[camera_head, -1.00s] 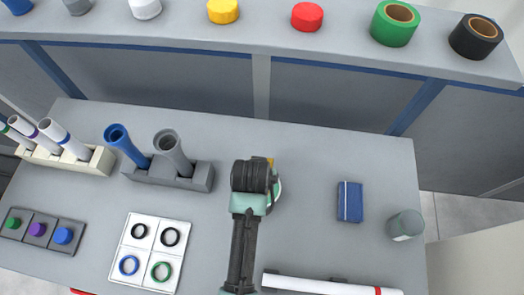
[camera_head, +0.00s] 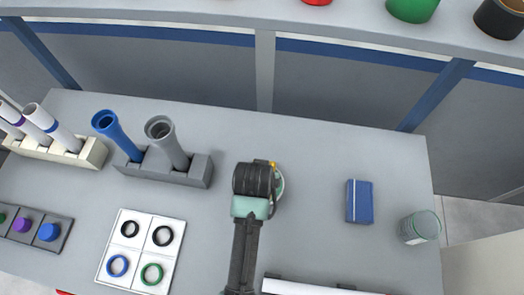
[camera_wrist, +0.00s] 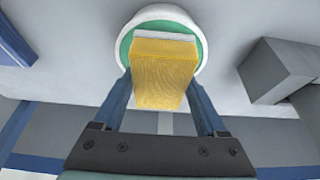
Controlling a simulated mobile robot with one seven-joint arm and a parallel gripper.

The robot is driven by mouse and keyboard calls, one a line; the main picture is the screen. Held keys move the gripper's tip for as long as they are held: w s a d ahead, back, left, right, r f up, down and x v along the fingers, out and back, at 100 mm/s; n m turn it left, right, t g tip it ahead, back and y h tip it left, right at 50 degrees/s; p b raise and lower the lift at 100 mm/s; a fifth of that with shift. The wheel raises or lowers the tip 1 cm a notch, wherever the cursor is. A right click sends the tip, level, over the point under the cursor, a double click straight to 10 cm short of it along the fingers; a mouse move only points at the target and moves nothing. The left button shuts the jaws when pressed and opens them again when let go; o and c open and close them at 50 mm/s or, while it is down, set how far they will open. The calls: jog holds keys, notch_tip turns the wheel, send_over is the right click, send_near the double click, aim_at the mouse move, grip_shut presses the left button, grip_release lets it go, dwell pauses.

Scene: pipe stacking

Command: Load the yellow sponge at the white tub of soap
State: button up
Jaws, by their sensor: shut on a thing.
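The yellow sponge (camera_wrist: 165,70) is gripped between the two blue fingers of my gripper (camera_wrist: 158,90) in the wrist view. The white tub (camera_wrist: 199,29), with green inside its rim, lies directly beyond the sponge. The sponge's far end overlaps the tub's opening; whether it touches the soap I cannot tell. In the head view my arm's dark end hides most of the tub (camera_head: 279,187) and the fingers. Only a small yellow bit of the sponge (camera_head: 272,164) shows there.
A grey holder (camera_head: 160,175) with a blue and a grey pipe stands left of the arm. A blue box (camera_head: 359,202) and a grey-green jar (camera_head: 420,227) are to the right. A white card with rings (camera_head: 140,248) lies front left. A white pipe (camera_head: 310,287) lies in front.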

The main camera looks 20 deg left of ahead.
jog(key=shift+s+f, duration=0.1)
jog(key=shift+f, duration=0.55)
dwell(2.2)
jog(key=shift+r, duration=0.15)
notch_tip(320, 180, up, 7)
jog(key=p, duration=0.7)
jog(key=shift+p, duration=0.3)
